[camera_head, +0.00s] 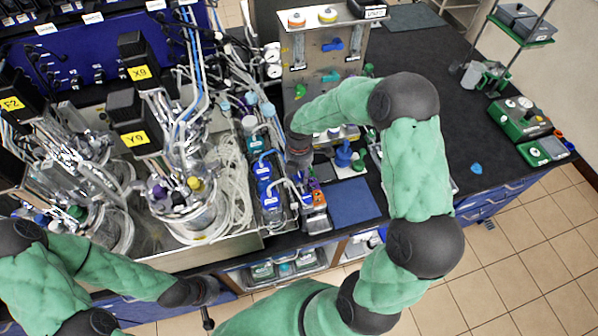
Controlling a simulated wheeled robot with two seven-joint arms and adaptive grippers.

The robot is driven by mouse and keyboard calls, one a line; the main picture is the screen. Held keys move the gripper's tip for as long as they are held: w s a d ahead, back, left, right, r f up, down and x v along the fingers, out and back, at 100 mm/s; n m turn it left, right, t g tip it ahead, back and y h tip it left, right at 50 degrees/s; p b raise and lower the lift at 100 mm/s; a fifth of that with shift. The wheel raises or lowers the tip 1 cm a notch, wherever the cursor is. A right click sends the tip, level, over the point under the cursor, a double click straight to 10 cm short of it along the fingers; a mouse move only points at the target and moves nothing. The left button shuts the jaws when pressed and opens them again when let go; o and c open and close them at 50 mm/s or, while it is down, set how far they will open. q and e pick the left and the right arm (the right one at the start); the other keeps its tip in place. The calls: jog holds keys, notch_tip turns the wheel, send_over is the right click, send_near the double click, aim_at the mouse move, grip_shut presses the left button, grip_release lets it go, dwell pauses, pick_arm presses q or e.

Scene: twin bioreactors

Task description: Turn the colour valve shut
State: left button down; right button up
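A metal panel (316,62) stands at the back centre with coloured valve handles on its front. A blue handle (333,45) is in the upper part. I cannot tell which one is the colour valve. My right gripper (299,170) points down in front of the panel, over the small equipment; its fingers are hard to make out. My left gripper (208,318) hangs low at the bench's front edge, away from the panel, its fingers mostly hidden.
Glass bioreactor vessels (190,205) with tubes fill the left. Blue-capped bottles (268,185) stand close by my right gripper. A blue mat (354,201) lies on the black bench. Green instruments (520,117) sit at the right. The bench (470,135) is fairly clear right of my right arm.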

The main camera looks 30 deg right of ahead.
grip_shut()
jog(key=shift+m, duration=0.4)
jog(key=m+b, duration=0.2)
jog(key=m, duration=0.1)
jog(key=shift+f, duration=0.1)
jog(key=m+b, duration=0.2)
jog(key=m, duration=0.3)
jog(key=m+b, duration=0.2)
jog(key=m, duration=0.3)
jog(key=shift+m+b, duration=0.85)
jog(key=shift+m, duration=1.15)
